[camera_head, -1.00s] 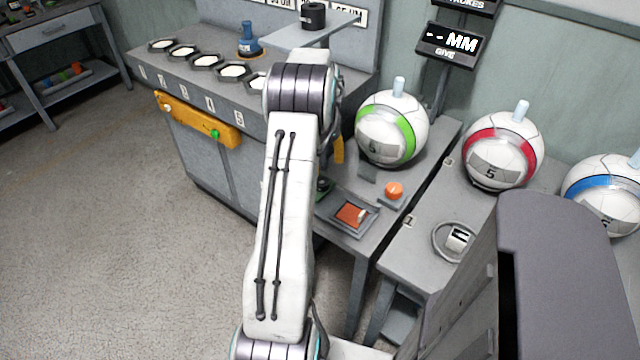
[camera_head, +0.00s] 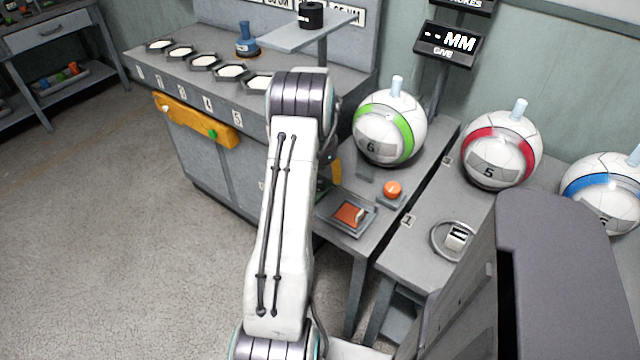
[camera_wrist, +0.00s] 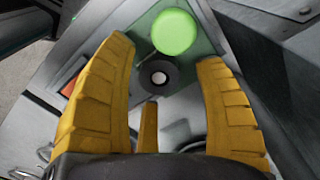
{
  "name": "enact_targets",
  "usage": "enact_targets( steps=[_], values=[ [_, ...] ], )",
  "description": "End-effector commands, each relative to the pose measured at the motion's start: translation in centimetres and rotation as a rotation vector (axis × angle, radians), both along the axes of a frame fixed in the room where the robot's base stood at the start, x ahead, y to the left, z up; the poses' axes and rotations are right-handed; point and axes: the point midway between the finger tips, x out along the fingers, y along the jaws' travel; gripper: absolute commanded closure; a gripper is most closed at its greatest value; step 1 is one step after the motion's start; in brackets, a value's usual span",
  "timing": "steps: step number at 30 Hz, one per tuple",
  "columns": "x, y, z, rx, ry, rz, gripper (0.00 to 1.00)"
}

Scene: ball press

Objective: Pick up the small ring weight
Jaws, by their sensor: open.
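A dark grey ring with a pale round centre (camera_wrist: 158,78), possibly the small ring weight, lies between my fingers in the wrist view, just beyond the short yellow middle piece. My gripper (camera_wrist: 166,52) is open, with one yellow finger on each side of this ring; I see no contact. In the head view only a bit of yellow gripper (camera_head: 336,172) shows beside my arm, which hides the ring.
A bright green disc (camera_wrist: 175,32) is just past the ring. A red switch (camera_head: 351,214) and an orange button (camera_head: 392,189) are on the nearby bench. Balls with green (camera_head: 390,128), red (camera_head: 501,150) and blue (camera_head: 603,193) bands stand to the right.

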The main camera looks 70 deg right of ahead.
Motion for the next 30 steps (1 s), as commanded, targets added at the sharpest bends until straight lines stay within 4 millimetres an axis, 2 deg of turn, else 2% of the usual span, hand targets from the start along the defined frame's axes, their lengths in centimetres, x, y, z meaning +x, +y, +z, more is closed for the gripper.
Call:
enact_targets(
  steps=[4,13,30],
  values=[
    [-0.01,0.01,-0.87,0.0,0.0,0.0,0.36],
    [0.0,-0.01,-0.99,-0.001,0.0,0.0,0.36],
    [0.01,-0.03,-0.95,-0.001,0.0,0.0,0.87]
  ],
)
